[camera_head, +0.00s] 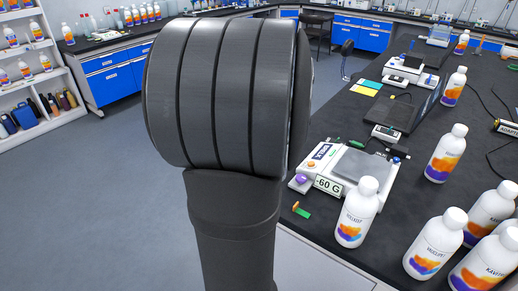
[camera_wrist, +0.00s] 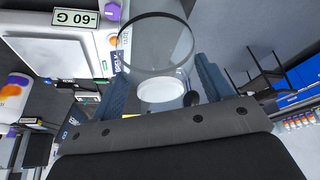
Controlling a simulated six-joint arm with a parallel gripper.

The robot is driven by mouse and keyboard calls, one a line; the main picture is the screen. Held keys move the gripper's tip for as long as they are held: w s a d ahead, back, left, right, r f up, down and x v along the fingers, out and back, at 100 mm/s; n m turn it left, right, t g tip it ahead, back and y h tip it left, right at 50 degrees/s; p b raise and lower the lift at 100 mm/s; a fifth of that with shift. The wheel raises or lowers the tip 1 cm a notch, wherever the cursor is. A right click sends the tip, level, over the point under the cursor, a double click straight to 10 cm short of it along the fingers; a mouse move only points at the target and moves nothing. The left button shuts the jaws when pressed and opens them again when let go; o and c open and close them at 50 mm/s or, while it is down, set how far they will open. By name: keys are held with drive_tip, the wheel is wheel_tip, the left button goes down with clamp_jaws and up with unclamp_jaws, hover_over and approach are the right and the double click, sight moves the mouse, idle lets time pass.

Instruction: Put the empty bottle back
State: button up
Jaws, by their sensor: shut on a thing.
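In the wrist view, my gripper (camera_wrist: 166,78) has its two blue fingers on either side of a clear, see-through bottle (camera_wrist: 155,48) with a white cap (camera_wrist: 161,92). It is shut on this bottle, and no coloured contents show inside it. The bottle appears beside the scale and over the floor past the bench edge. In the head view, my dark arm fills the middle and hides the gripper and the held bottle. The white scale (camera_head: 347,165) has a bare grey pan and its display (camera_head: 328,185) reads -60 G.
Several white bottles with orange and purple labels stand on the black bench, including one close to the scale (camera_head: 357,212) and one farther back (camera_head: 445,153). A laptop (camera_head: 405,107) and cables lie behind the scale. A shelf (camera_head: 38,85) stands at the left.

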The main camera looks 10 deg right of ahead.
drive_tip(key=w+a+f, duration=0.4)
drive_tip(key=f, duration=0.3)
drive_tip(key=shift+f, duration=0.2)
drive_tip(key=shift+a, duration=0.1)
drive_tip(key=shift+s+f, duration=0.1)
drive_tip(key=shift+f, duration=0.1)
drive_tip(key=o, duration=1.3)
drive_tip(key=shift+o, duration=0.2)
drive_tip(key=shift+r, duration=0.15)
drive_tip(key=v, duration=1.2)
